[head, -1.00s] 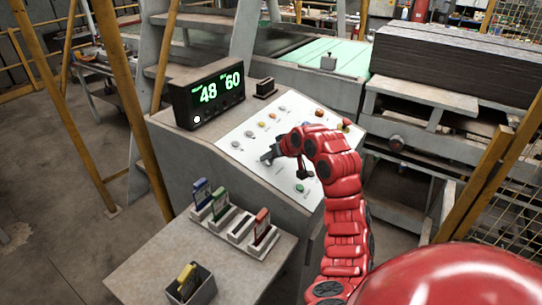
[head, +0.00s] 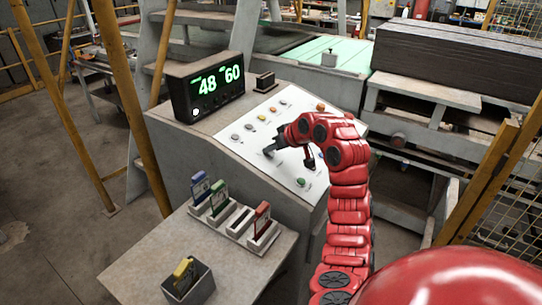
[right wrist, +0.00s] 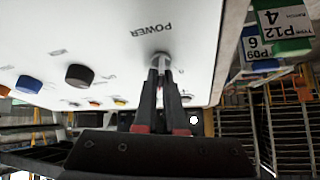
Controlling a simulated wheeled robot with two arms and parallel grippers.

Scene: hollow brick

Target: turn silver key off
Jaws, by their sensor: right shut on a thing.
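The white control panel (head: 240,121) on the grey console carries coloured buttons and knobs. My right gripper (head: 270,150) reaches over the panel's left part, with its fingers low at the surface. In the right wrist view, my right gripper (right wrist: 161,66) is shut on the silver key (right wrist: 161,58) beside the printed word POWER. The fingers hide most of the key, and its turn angle cannot be told. My left gripper is not in view.
A black display (head: 208,91) reading 48 and 60 stands on the console's back left. A rack (head: 232,228) with coloured cards and a small grey box (head: 190,284) with a yellow card are on the front table. A black knob (right wrist: 79,76) is near my gripper.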

